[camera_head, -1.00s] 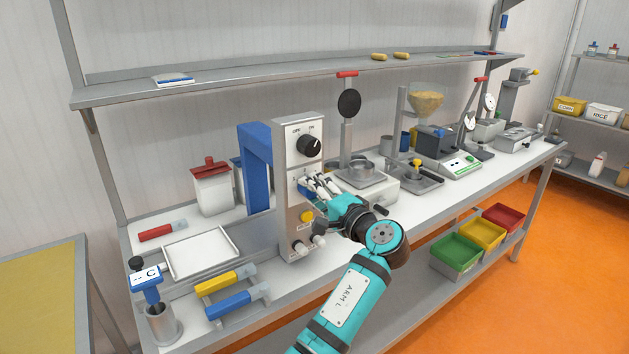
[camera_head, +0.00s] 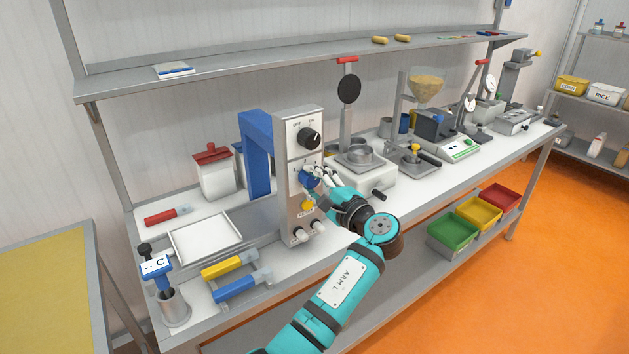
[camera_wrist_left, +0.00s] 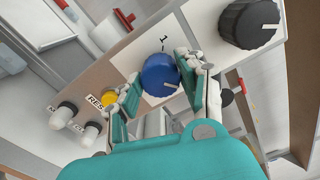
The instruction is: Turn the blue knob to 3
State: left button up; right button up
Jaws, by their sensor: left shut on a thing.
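The blue knob (camera_head: 309,177) sits on the front of the upright grey panel (camera_head: 289,214), below a black knob (camera_head: 310,139). In the left wrist view the blue knob (camera_wrist_left: 160,75) lies between the fingers of my left gripper (camera_wrist_left: 152,88), which is shut on it. A white pointer line shows on the knob's lower right, and a "1" is printed beside it. The other dial numbers are hidden. In the head view my left gripper (camera_head: 320,182) reaches the knob from the right and covers part of it. My right gripper is in neither view.
A yellow button (camera_head: 307,205) and two white-capped knobs are lower on the same panel; the black knob (camera_wrist_left: 249,24) is close beside my gripper. A white tray (camera_head: 205,238) and tools lie left.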

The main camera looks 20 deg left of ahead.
pick_arm(q)
jog(key=o, duration=1.2)
jog(key=shift+w, duration=0.1)
